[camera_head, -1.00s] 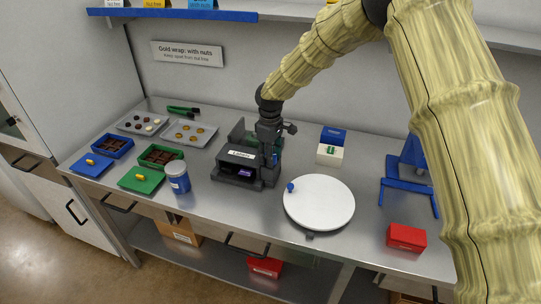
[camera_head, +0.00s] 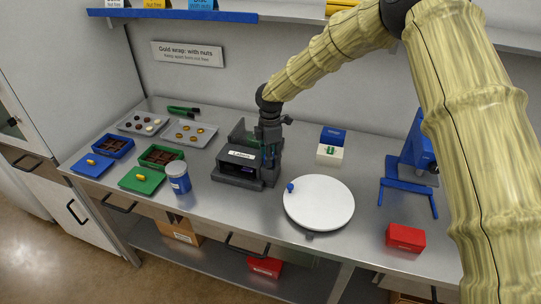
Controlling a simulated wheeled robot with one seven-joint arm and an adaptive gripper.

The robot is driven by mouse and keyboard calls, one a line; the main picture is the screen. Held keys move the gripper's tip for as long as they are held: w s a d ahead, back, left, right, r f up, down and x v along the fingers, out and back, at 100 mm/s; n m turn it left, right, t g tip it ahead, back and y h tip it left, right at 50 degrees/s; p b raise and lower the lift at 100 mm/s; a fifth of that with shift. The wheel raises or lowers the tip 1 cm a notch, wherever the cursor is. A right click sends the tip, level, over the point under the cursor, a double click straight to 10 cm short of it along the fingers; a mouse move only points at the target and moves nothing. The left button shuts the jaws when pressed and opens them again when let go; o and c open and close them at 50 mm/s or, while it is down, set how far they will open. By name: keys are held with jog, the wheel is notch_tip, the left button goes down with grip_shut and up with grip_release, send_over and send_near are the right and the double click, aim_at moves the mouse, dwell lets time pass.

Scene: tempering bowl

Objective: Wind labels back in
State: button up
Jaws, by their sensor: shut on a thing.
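The dark label dispenser (camera_head: 226,170) stands on the steel bench, with a white label plate on its front. A small dark purple bit (camera_head: 248,169) shows faintly in its front opening. My gripper (camera_head: 270,162) points down at the dispenser's right side, right against it. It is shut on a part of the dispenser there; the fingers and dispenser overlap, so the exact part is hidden.
A white turntable (camera_head: 320,207) with a blue knob stands to the right. Two grey trays (camera_head: 190,146) lie behind. A red box (camera_head: 405,238) and blue stand (camera_head: 408,190) are at right.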

jog(key=shift+n, duration=0.5)
jog(key=o, duration=1)
jog(key=shift+o, duration=0.2)
notch_tip(320, 180, up, 12)
